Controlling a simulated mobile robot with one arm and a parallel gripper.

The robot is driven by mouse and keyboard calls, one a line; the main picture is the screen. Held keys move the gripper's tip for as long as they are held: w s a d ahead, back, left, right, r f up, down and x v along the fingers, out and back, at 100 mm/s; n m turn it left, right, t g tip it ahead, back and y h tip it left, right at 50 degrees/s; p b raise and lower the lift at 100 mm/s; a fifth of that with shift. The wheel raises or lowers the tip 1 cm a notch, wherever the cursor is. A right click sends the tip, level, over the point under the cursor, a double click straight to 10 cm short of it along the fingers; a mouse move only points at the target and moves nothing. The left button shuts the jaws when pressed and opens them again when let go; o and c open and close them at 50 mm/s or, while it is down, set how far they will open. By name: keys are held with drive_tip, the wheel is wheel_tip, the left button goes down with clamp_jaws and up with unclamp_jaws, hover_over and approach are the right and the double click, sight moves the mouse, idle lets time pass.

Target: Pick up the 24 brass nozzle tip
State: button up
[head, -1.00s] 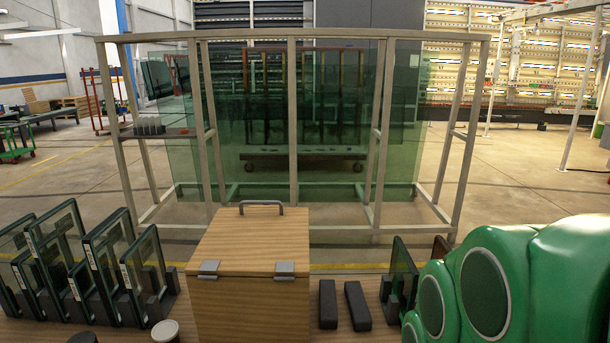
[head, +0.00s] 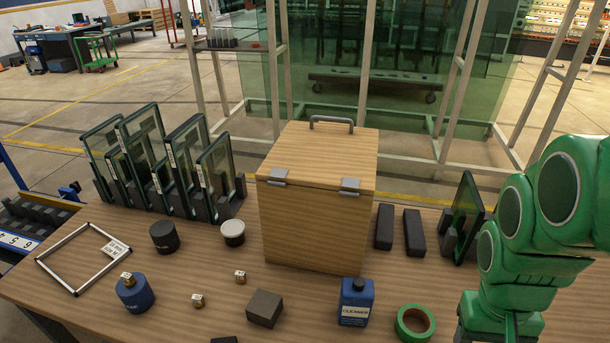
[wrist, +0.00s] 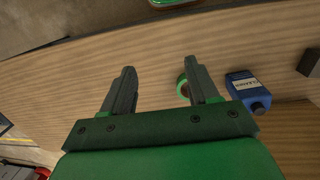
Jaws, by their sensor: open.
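The numbers are too small to read, so I cannot tell which is the 24. My gripper (wrist: 162,72) is open and empty in the wrist view, above bare table, with the tape roll beside its right finger. No nozzle tip shows in the wrist view. In the head view my green arm is at the right and the gripper is out of frame.
A wooden box (head: 318,215) stands behind the tips. Glass panes in racks (head: 165,165) stand behind left.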

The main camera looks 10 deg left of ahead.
drive_tip(key=w+f+n+t+h, duration=0.1)
drive_tip(key=w+f+n, duration=0.1)
drive_tip(key=w, duration=0.6)
drive_tip(key=w+f+n+t+h, duration=0.2)
drive_tip(key=w, duration=0.7)
drive_tip(key=w+a+f+n+t, duration=0.2)
drive_tip(key=w+a+f+n, duration=0.15)
drive_tip(key=w+a, duration=0.55)
drive_tip(key=a+r+t, duration=0.2)
drive_tip(key=a+r, duration=0.4)
drive_tip(key=a, duration=0.2)
drive_tip(key=n+t+y, duration=0.4)
drive_tip(key=n+t, duration=0.4)
drive_tip(key=n, duration=2.1)
approach(239, 277)
drive_tip(key=x, duration=0.3)
drive_tip(key=shift+a, duration=0.2)
drive_tip(key=shift+x, duration=1.15)
drive_tip(key=shift+d+x, duration=0.15)
drive_tip(key=shift+x, duration=0.95)
drive_tip(key=shift+d+x, duration=0.15)
drive_tip(key=shift+x, duration=0.9)
drive_tip(key=shift+w+a+f, duration=0.1)
drive_tip(key=shift+w, duration=0.5)
